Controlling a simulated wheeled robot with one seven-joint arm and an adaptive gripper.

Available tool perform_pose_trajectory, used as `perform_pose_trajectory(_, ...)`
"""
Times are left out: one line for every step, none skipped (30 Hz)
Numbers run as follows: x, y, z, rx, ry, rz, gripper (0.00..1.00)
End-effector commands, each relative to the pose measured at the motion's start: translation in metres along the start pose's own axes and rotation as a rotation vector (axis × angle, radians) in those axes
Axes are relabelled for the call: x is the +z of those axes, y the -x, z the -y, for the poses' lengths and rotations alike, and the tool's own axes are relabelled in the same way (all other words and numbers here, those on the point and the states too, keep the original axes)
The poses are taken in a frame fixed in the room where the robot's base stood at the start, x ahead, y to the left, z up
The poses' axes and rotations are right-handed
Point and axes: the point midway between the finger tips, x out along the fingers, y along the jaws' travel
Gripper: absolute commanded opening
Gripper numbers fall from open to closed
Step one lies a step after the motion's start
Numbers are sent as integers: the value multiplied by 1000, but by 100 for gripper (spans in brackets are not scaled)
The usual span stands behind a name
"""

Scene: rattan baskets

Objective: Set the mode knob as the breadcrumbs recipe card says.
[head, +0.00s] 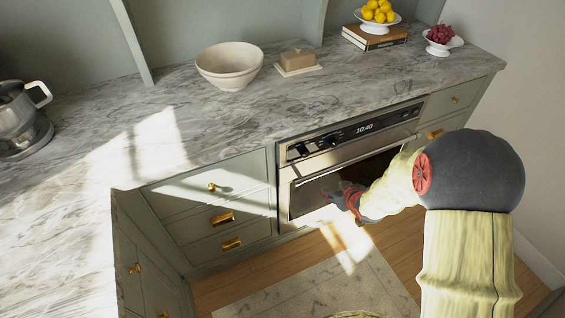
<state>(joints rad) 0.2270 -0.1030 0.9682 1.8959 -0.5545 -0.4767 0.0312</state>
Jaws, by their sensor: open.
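The built-in oven (292,215) is set in the counter front, with a dark control panel (345,134) along its top. A clock display (365,128) on it reads 10:40. Small dark knobs (301,149) sit at the panel's left part. Which one is the mode knob, its marks and its setting are too small to tell. My gripper (335,200) is open in front of the oven door, below the panel and apart from the knobs. My forearm hides the door's right part. No recipe card can be made out.
On the marble counter (215,125) stand a cream bowl (229,65), a butter dish (298,61), books (375,38) under a stand of lemons (379,12), a bowl of grapes (443,38) and a metal pot (20,115). Drawers with brass pulls flank the oven. A rug (310,285) lies in front.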

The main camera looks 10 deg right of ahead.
Motion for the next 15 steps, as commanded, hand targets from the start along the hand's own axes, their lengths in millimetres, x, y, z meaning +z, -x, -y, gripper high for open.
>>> perform_pose_trajectory(-23, -3, 2, -13, 20, -83, 45)
perform_pose_trajectory(-37, -3, 4, -20, 31, -134, 45)
perform_pose_trajectory(-56, -1, 5, -28, 44, -197, 45)
perform_pose_trajectory(-68, 1, 6, -33, 52, -237, 45)
perform_pose_trajectory(-79, 3, 7, -38, 58, -272, 45)
perform_pose_trajectory(-88, 6, 9, -46, 63, -309, 45)
perform_pose_trajectory(-93, 8, 11, -50, 65, -330, 45)
perform_pose_trajectory(-98, 10, 12, -53, 65, -348, 45)
perform_pose_trajectory(-102, 11, 12, -55, 65, -367, 45)
perform_pose_trajectory(-105, 12, 13, -55, 64, -376, 45)
perform_pose_trajectory(-106, 11, 13, -56, 64, -381, 45)
perform_pose_trajectory(-108, 9, 13, -56, 64, -386, 45)
perform_pose_trajectory(-109, 6, 14, -57, 63, -387, 45)
perform_pose_trajectory(-110, 3, 14, -57, 63, -387, 45)
perform_pose_trajectory(-112, -2, 15, -57, 64, -387, 45)
